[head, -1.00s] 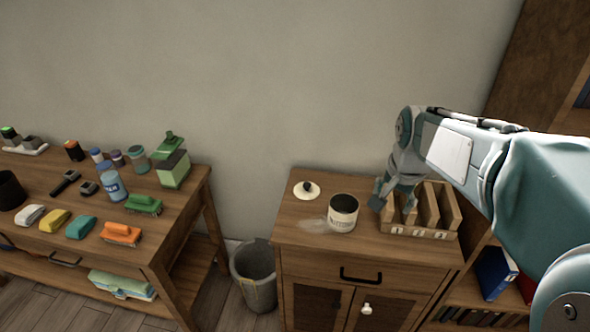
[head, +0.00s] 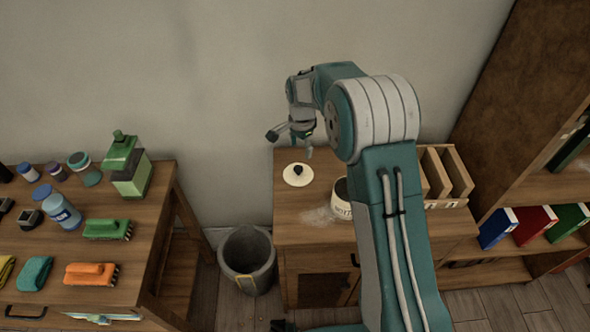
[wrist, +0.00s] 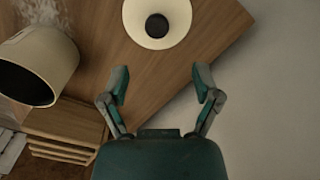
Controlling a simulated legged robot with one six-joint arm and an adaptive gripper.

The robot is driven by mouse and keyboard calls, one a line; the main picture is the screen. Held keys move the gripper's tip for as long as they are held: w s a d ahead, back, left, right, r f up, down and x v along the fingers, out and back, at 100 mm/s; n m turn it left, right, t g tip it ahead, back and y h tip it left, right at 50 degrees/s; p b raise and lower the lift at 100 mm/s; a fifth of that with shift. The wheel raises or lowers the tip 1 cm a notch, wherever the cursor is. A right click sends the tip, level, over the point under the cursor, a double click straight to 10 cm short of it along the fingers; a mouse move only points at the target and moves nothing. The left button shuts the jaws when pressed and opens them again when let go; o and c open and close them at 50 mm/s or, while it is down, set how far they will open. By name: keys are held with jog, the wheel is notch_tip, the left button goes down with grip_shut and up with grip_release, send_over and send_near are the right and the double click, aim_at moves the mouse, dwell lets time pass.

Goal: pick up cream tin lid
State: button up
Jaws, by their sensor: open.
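The cream tin lid (head: 298,175) is a round cream disc with a dark knob, lying flat on the left part of the wooden cabinet top. In the wrist view the lid (wrist: 140,30) is at the top, just beyond my open fingers. My gripper (head: 296,134) is above and behind the lid in the head view, apart from it. Its two fingers (wrist: 161,84) are spread with nothing between them. The cream tin (head: 341,205) stands right of the lid, partly hidden by my arm; in the wrist view the tin (wrist: 62,50) is at the left, its opening dark.
A wooden slotted rack (head: 447,172) stands on the cabinet (head: 290,225) at right. A pale powdery patch (head: 318,215) lies beside the tin. A grey bin (head: 247,256) stands between the cabinet and a workbench (head: 150,225) with bottles and brushes. The wall is close behind.

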aim_at(297, 167)
notch_tip(297, 167, down, 3)
jog(key=shift+r, duration=0.2)
jog(key=shift+a+f, duration=0.15)
jog(key=shift+f, duration=0.15)
jog(key=f, duration=0.4)
jog(key=shift+s+a+f, duration=0.3)
jog(key=shift+s+a, duration=0.1)
jog(key=shift+d+f, duration=0.25)
jog(key=shift+d, duration=0.2)
jog(key=shift+a, duration=0.1)
jog(key=c, duration=0.7)
jog(key=shift+a, duration=0.15)
jog(key=c, duration=0.3)
jog(key=shift+a, duration=0.15)
jog(key=shift+c, duration=0.3)
